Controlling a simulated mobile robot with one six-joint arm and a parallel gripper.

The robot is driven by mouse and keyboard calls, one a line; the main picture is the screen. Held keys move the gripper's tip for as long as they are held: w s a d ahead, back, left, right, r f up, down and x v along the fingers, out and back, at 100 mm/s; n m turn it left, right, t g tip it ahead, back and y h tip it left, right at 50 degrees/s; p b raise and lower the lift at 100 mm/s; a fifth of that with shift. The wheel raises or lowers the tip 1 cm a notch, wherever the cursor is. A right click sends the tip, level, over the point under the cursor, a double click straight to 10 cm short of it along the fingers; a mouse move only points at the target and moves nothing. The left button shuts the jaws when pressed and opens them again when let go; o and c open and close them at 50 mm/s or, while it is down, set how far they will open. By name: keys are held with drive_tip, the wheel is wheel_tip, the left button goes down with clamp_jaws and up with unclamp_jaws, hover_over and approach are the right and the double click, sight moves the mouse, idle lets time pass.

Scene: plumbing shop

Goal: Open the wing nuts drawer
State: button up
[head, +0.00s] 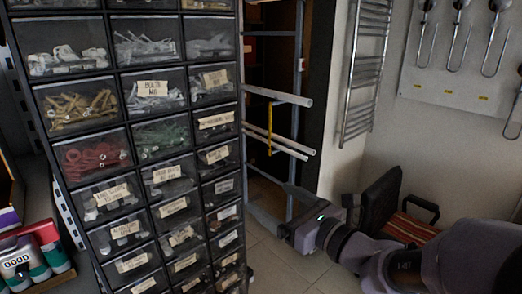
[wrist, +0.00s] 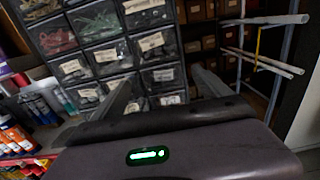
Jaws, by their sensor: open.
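A black cabinet of small clear-fronted drawers (head: 117,75) fills the left of the head view and also shows in the wrist view (wrist: 113,42). Most drawer fronts carry paper labels. One label reads like "BOLTS M8" (head: 152,88); the others are too small to read surely, so I cannot tell which is the wing nuts drawer. All drawers in view look shut. My gripper (head: 268,197) is open and empty, to the right of the cabinet in the head view. In the wrist view its two fingers (wrist: 160,82) point at the lower drawers, apart from them.
A metal rack with white pipes (head: 280,95) stands right of the cabinet. A chair (head: 385,205) is behind my arm. A chrome towel rail (head: 367,65) hangs on the wall. Boxes and bottles (head: 38,250) sit at lower left. Tiled floor (head: 270,255) shows between cabinet and arm.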

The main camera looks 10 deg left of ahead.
drive_tip(key=x, duration=1.6)
drive_tip(key=shift+a+p, duration=0.3)
drive_tip(key=shift+a, duration=0.25)
drive_tip(key=shift+s, duration=0.15)
